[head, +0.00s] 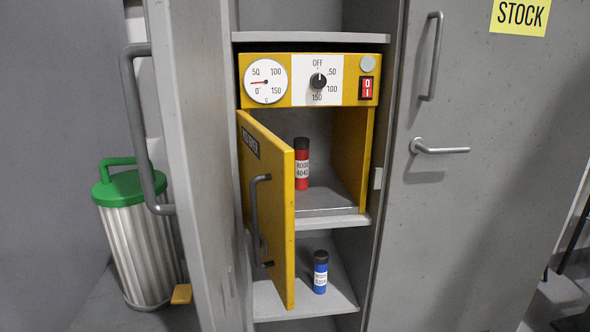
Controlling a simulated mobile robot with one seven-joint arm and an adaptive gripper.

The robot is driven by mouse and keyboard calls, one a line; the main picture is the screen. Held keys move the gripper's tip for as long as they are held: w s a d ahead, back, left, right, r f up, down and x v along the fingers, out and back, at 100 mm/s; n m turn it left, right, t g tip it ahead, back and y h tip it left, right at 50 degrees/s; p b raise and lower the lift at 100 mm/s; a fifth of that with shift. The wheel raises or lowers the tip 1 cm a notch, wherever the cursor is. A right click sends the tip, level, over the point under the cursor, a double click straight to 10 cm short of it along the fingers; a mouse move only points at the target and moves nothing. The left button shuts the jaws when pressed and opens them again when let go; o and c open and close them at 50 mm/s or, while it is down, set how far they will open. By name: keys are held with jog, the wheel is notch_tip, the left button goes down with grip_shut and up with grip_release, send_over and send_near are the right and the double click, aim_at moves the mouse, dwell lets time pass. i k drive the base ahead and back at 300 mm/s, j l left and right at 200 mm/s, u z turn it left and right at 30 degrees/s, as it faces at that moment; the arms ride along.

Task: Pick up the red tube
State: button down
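The red tube (302,168) stands upright inside the yellow oven (345,150), near the front opening. It has a black cap and a white label with dark lettering. The oven's yellow door (270,200) is swung open toward me on the left, and its edge is close beside the tube in the picture, covering the left part of the oven's inside. My gripper is not in the head view.
A blue tube (320,273) with a black cap stands on the shelf (342,300) below. The grey cabinet's left door (190,150) is open; its right door (480,180) has handles. A ribbed bin (145,250) with a green lid stands at the left.

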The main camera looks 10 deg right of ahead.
aim_at(301, 145)
jog(key=l+u, duration=0.15)
jog(key=u, duration=0.3)
jog(key=l+u, duration=0.15)
jog(key=u, duration=0.25)
jog(key=l+u, duration=0.25)
jog(key=k+l+u, duration=0.2)
jog(key=l, duration=0.25)
jog(key=k+l+u, duration=0.1)
jog(key=l+u, duration=0.15)
jog(key=k+l, duration=0.15)
jog(key=l, duration=0.25)
jog(key=k+l+u, duration=0.1)
jog(key=l, duration=0.25)
jog(key=k+l+u, duration=0.1)
jog(key=k+l, duration=0.15)
jog(key=l, duration=1.25)
jog(key=i+l, duration=0.4)
jog(key=l, duration=0.1)
